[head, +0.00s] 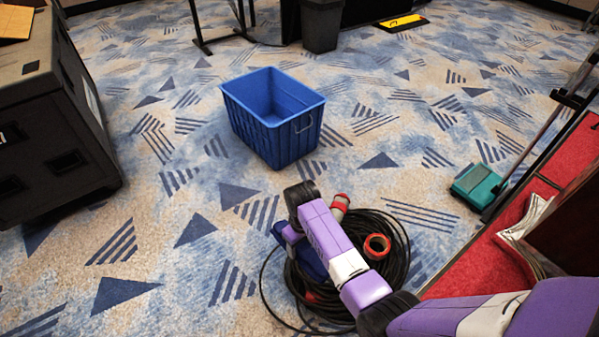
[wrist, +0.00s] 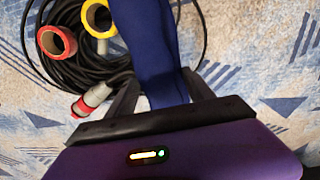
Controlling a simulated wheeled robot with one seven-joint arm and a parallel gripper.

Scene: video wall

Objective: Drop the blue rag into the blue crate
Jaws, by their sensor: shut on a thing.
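The blue crate (head: 273,143) stands upright on the carpet in the upper middle of the head view, and the inside that shows is empty. My gripper (wrist: 160,88) is shut on the blue rag (wrist: 152,40), which lies between its two fingers in the wrist view. In the head view the dark blue rag (head: 311,262) shows partly behind my purple arm, over the cable coil, nearer than the crate. My gripper's fingertips are hidden in the head view. The crate is not in the wrist view.
A black cable coil (head: 399,262) lies under my gripper, with a red tape roll (head: 377,246) and a red-ended plug (wrist: 85,105). A black case (head: 45,120) stands left, a bin (head: 322,25) behind the crate, a green broom head (head: 475,186) right. Carpet around the crate is clear.

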